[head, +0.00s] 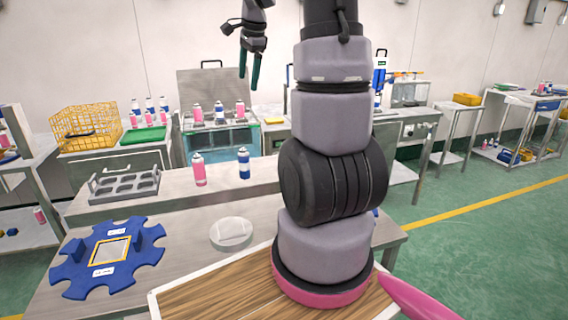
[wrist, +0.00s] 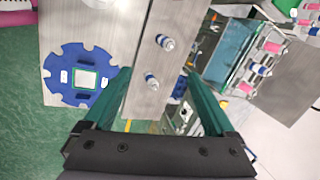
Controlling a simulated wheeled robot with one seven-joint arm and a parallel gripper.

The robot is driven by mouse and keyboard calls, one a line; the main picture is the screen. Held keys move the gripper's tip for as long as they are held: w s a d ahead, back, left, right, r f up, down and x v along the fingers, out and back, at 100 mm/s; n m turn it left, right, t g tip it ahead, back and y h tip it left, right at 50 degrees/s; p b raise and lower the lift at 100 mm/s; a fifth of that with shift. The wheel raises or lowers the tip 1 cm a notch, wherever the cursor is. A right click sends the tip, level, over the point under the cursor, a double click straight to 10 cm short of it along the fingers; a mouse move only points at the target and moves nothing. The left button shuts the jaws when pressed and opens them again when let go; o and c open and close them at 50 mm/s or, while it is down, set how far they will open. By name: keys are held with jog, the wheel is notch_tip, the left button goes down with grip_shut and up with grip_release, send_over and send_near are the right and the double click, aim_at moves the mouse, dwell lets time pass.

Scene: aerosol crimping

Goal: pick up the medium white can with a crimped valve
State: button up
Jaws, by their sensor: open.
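I cannot make out a clearly all-white can or tell which valves are crimped. On the raised shelf of the near bench stand a pink can (head: 199,170) and, to its right, a blue can (head: 244,163) with a pale top. In the wrist view two small cans stand on the metal shelf, one higher (wrist: 165,42) and one lower (wrist: 152,82); both look pale and blue from above. My gripper (head: 249,70) hangs high behind the shelf, fingers pointing down, open and empty. Its green fingers also show in the wrist view (wrist: 158,90), apart from the cans.
A blue toothed fixture (head: 75,274), a round white disc (head: 231,233) and a grey holed rack (head: 124,186) lie around the near bench. Several pink and blue-white cans (head: 150,105) stand on the back benches by a yellow basket (head: 86,129). The shelf right of the blue can is partly hidden by my arm.

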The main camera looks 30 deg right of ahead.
jog(key=w+d+f+m+g, duration=0.1)
jog(key=w+d+f+m, duration=0.2)
jog(key=d+f, duration=0.3)
jog(key=w+d+f+m+g, duration=0.1)
jog(key=w+d+f+m, duration=0.2)
jog(key=d+f, duration=0.4)
jog(key=w+d+f+m+g, duration=0.1)
jog(key=w+d+f+m, duration=0.2)
jog(key=f, duration=0.9)
jog(key=shift+w+d+m, duration=0.1)
jog(key=shift+d+m, duration=1.1)
jog(key=shift+d, duration=0.5)
notch_tip(320, 180, down, 5)
jog(key=shift+r, duration=0.1)
jog(key=shift+a+f, duration=0.1)
jog(key=shift+f, duration=3)
grip_shut()
